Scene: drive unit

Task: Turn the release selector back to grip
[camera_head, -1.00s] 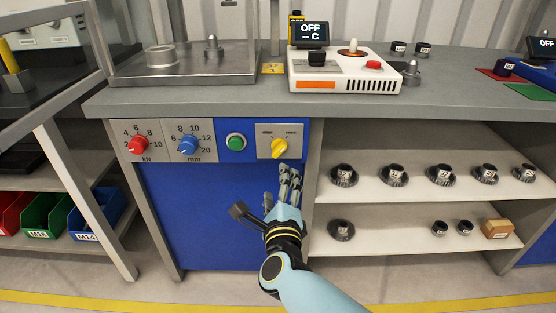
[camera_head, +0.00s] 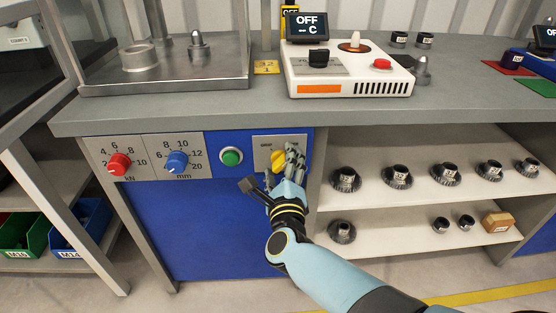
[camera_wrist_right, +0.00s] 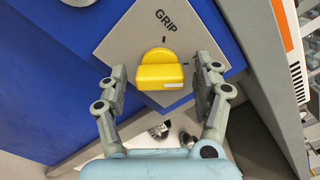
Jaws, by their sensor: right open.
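The release selector is a yellow knob (camera_head: 279,160) on a grey plate (camera_head: 264,141) at the right end of the bench front. In the head view my right gripper (camera_head: 288,168) is at the knob and partly covers it and the plate. In the right wrist view the yellow knob (camera_wrist_right: 160,70) lies between the two fingers of the open gripper (camera_wrist_right: 160,82), with a gap on each side. The word GRIP and a short mark are on the plate beyond the knob. The knob's bar lies across the view, a pale strip at its edge. My left gripper is not in view.
A green button (camera_head: 231,156), a blue dial (camera_head: 177,162) and a red dial (camera_head: 118,164) sit left of the selector. A white unit (camera_head: 345,72) with an OFF display (camera_head: 307,26) stands on the bench above. Shelves (camera_head: 400,200) with several dark parts are at the right.

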